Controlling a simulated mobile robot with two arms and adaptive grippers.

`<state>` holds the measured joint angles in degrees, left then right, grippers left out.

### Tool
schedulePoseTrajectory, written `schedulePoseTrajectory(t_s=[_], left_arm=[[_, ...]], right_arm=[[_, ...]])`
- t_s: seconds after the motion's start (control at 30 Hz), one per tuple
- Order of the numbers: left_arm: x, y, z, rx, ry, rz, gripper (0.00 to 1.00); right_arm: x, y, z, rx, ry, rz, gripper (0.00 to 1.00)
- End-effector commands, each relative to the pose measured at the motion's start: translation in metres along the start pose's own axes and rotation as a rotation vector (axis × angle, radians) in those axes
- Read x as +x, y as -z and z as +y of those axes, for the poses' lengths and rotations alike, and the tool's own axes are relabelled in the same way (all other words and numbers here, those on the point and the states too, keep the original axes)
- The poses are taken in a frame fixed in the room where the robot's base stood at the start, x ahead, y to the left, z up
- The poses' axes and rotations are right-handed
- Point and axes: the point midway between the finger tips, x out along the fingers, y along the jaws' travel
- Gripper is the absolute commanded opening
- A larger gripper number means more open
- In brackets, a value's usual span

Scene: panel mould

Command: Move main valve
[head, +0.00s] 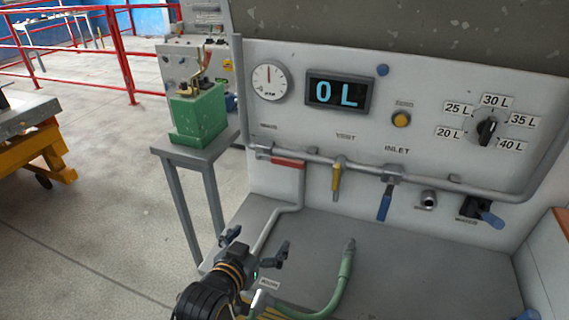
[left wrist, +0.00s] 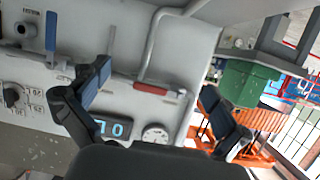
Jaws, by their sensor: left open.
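A pipe with several lever valves runs along the white panel. The valve with the red handle (head: 288,163) is at the pipe's left end, under a label too blurred to read; I take it as the main valve. Its handle lies along the pipe, roughly level. It also shows in the left wrist view (left wrist: 150,88), between the fingers in the picture. My left gripper (head: 257,242) is open and empty, in front of and below the red handle, apart from it. My right gripper is not in view.
A yellow handle (head: 336,180) and a blue handle (head: 384,203) hang down right of the red one. A display (head: 339,93) reads 0 L, beside a round gauge (head: 269,82). A green hose (head: 345,275) rises near my gripper. A green box (head: 198,113) stands on a grey stand at left.

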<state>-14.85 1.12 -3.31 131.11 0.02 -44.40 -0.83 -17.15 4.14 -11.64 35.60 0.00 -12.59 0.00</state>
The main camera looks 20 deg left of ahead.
Motion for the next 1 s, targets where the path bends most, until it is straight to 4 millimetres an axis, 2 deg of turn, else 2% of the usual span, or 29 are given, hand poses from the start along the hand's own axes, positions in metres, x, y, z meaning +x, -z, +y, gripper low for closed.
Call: schedulePoseTrajectory(t_s=[0.03, 0.1, 0.23, 0.37, 0.47, 0.8, 1.0], left_arm=[[0.005, 0.023, -0.002, -0.007, 0.007, 0.079, 1.0], [0.009, 0.05, -0.005, -0.014, 0.015, 0.177, 1.0], [0.011, 0.082, -0.009, -0.022, 0.027, 0.292, 1.0], [0.018, 0.093, -0.01, -0.023, 0.029, 0.322, 1.0], [0.031, 0.098, -0.01, -0.023, 0.029, 0.321, 1.0], [0.099, 0.12, -0.012, -0.022, 0.028, 0.318, 1.0], [0.127, 0.128, -0.013, -0.022, 0.028, 0.318, 1.0]], right_arm=[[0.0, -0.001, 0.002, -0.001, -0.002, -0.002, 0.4], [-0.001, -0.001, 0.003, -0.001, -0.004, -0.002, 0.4], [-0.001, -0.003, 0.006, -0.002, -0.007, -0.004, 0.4], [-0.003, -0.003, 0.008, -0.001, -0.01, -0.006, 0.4], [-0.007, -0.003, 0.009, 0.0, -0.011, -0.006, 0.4], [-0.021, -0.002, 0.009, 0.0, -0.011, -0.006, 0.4], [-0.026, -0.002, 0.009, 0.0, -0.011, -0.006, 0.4]])
